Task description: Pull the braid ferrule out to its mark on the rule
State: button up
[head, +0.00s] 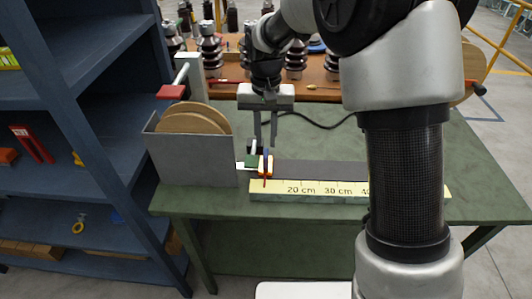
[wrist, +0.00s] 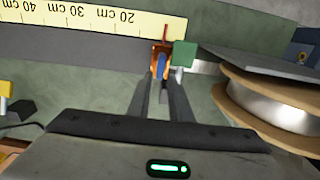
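The braid ferrule (head: 265,165) is a small orange block with an upright blue tab and a thin red pointer. It sits at the low end of the rule (head: 305,188), left of the 20 cm label. It also shows in the wrist view (wrist: 161,50), beside a green block (wrist: 184,53). My gripper (head: 265,148) points down over the ferrule. In the wrist view its fingertips (wrist: 162,77) stand either side of the blue tab. Whether they touch it I cannot tell. A pale strip (wrist: 206,67) leads from the green block toward the spool.
A grey box (head: 195,165) holding a wooden spool (head: 190,122) stands left of the ferrule, with a red-handled lever (head: 171,91) above it. A dark flat track (head: 320,170) runs right behind the rule and looks clear. A blue shelf (head: 85,100) stands at left.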

aim_at(266, 150)
notch_tip(266, 150, down, 6)
jog(key=shift+r, duration=0.1)
grip_shut()
